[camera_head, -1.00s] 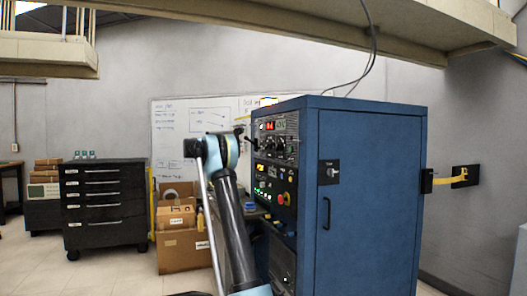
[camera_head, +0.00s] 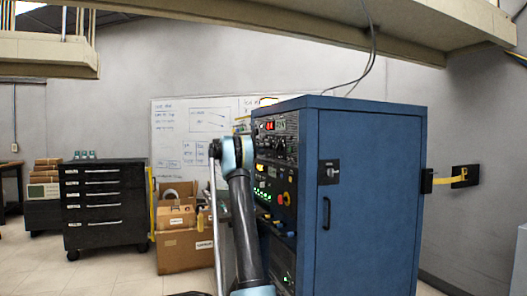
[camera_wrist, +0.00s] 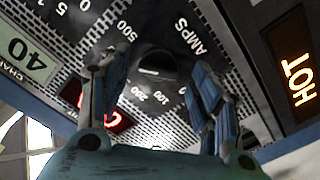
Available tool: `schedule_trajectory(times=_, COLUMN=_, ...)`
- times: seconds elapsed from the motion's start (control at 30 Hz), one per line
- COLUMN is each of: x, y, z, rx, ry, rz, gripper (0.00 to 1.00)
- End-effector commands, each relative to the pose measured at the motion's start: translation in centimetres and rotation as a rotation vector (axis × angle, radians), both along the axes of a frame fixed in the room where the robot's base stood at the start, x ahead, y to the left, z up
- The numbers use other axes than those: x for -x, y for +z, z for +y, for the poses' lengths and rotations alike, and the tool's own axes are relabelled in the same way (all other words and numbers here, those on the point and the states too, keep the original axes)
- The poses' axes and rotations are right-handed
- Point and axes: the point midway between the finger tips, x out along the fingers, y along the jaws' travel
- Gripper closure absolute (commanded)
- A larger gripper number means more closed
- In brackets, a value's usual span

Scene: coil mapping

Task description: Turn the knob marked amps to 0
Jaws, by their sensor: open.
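The black amps knob (camera_wrist: 155,66) sits on the dark panel in the wrist view, next to the AMPS label (camera_wrist: 190,36). Numbers such as 500, 200 and 100 are printed around it. A pale mark shows on the knob, but I cannot tell which number it points to. My gripper (camera_wrist: 157,88) is open, with one blue finger on each side of the knob; I cannot tell whether either touches it. In the head view my arm's end is close to the front of the blue cabinet (camera_head: 370,200) and hides the fingers.
A red-lit display (camera_wrist: 110,120) is partly behind the left finger. An orange HOT sign (camera_wrist: 297,75) is at the right and a 40 plate (camera_wrist: 30,55) at the left. Lower on the cabinet front is a red button (camera_head: 281,199). A black drawer unit (camera_head: 105,205) stands farther left.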

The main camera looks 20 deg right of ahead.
Motion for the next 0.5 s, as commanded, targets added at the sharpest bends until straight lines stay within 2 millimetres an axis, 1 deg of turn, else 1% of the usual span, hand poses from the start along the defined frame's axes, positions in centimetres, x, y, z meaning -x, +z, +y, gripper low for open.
schedule_trajectory(times=0.1, x=-0.04, y=-0.01, z=-0.94, rx=0.0, ry=0.0, rz=0.0, gripper=0.42)
schedule_trajectory(times=0.2, x=-0.05, y=-0.01, z=-1.31, rx=0.0, ry=0.0, rz=0.0, gripper=0.42)
schedule_trajectory(times=0.47, x=-0.05, y=0.01, z=-1.39, rx=-0.001, ry=0.001, rz=0.0, gripper=0.42)
schedule_trajectory(times=0.5, x=-0.05, y=0.01, z=-1.39, rx=-0.001, ry=0.001, rz=0.0, gripper=0.46)
